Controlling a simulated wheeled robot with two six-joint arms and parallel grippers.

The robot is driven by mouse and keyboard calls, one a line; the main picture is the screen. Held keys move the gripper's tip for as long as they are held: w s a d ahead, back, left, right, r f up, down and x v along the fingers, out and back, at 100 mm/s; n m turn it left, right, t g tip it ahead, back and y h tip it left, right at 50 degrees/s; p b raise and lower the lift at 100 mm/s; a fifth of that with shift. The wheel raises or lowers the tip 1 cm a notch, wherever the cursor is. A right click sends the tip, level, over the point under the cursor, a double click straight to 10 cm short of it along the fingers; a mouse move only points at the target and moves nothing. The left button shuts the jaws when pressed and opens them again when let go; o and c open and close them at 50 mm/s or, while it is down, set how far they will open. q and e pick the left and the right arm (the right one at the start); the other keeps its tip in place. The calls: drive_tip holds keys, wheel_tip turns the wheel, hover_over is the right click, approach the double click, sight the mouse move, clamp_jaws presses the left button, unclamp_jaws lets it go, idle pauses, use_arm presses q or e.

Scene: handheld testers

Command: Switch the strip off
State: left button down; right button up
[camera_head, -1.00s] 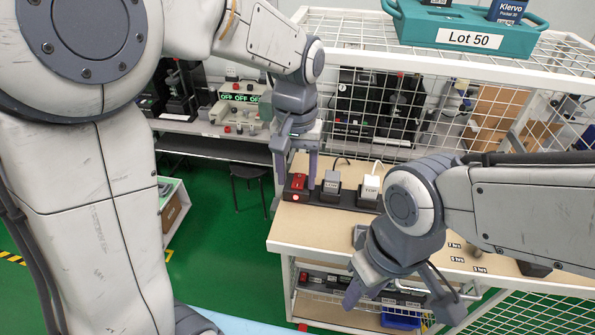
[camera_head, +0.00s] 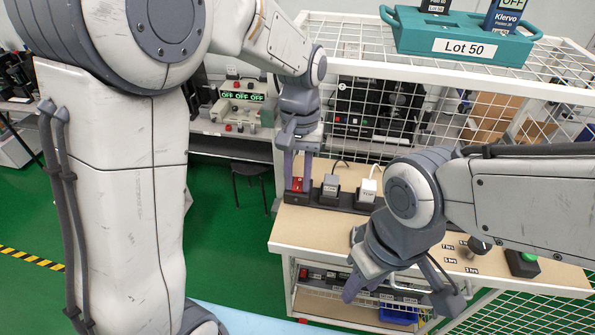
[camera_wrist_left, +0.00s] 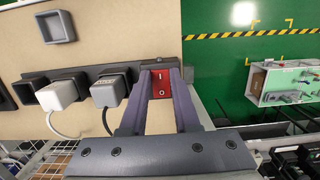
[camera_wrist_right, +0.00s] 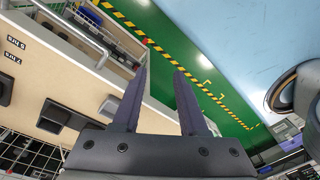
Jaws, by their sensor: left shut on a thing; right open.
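The black power strip (camera_head: 320,201) lies along the back of the tan bench, with a red rocker switch (camera_head: 297,186) at its left end. The switch shows in the left wrist view (camera_wrist_left: 160,82), marked I and O. A grey plug (camera_head: 330,186) and a white plug (camera_head: 367,189) sit in the strip. My left gripper (camera_head: 298,180) points down, shut on the switch end; its fingers (camera_wrist_left: 161,70) flank the red rocker. My right gripper (camera_head: 402,298) is open and empty before the bench's front edge; it shows in the right wrist view (camera_wrist_right: 160,73).
The white wire cage (camera_head: 390,125) rises behind the strip, with a teal Lot 50 carrier (camera_head: 460,35) on top. A rear display (camera_head: 242,96) reads OFF OFF OFF.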

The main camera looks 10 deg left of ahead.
sight(299, 183)
use_arm(q)
drive_tip(key=c, duration=0.6)
unclamp_jaws()
drive_tip(key=shift+c, duration=0.2)
wheel_tip(299, 183, up, 10)
drive_tip(key=w+b, duration=0.1)
drive_tip(key=b, duration=0.1)
drive_tip(key=shift+w+r, duration=0.2)
